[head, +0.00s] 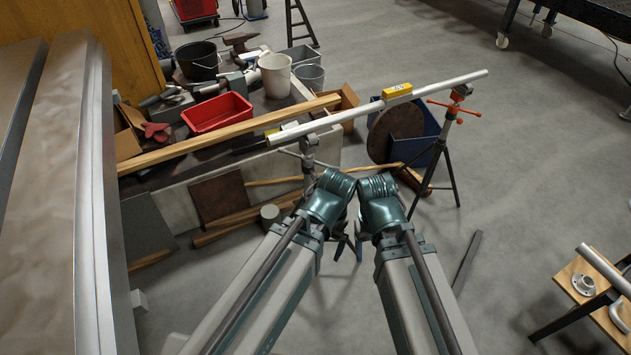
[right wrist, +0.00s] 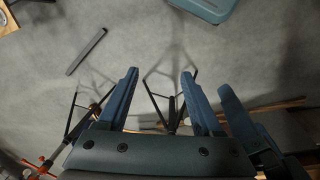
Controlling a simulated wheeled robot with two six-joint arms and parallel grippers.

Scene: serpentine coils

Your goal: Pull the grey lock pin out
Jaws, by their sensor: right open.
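I cannot make out the grey lock pin in either view. A long pale pipe (head: 440,84) lies across two tripod stands, a near stand (head: 308,160) and a far stand (head: 440,150) with orange handles. My right gripper (head: 358,245) hangs below its teal wrist, short of the near stand. In the right wrist view its two blue fingers (right wrist: 160,75) are apart with nothing between them. The near stand's legs (right wrist: 172,110) show beyond them. My left arm's teal wrist (head: 328,198) is close beside the right one; its jaw opening is not clear.
Behind is a bench with a red bin (head: 217,112), buckets and timber. A dark bar (head: 466,262) lies on the floor. A small wooden table (head: 592,280) stands at the right. The floor between is mostly clear.

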